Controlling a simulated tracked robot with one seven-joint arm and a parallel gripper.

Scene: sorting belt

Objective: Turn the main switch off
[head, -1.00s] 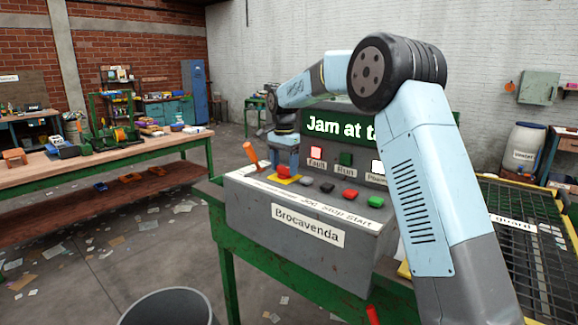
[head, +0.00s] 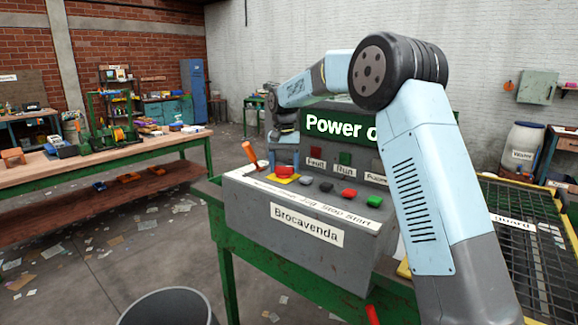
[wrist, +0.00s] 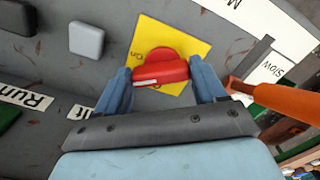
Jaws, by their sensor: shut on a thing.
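The main switch (wrist: 160,68) is a red rotary handle on a yellow plate (wrist: 196,48). In the wrist view its grip bar lies crosswise between my two fingers, with a white mark at its left end. My gripper (wrist: 163,80) is shut on the handle, a blue finger at each end. In the head view the red handle (head: 284,170) shows at the left of the grey console (head: 250,215), with my gripper (head: 285,160) over it. The green display (head: 340,125) reads "Power o", the rest hidden by my arm. The lamps below it look dark.
An orange lever (head: 250,153) stands close to the left of the switch; it also shows right of my gripper in the wrist view (wrist: 285,103). Grey, black, red and green buttons (head: 349,193) line the console to the right. A bin (head: 168,306) stands in front.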

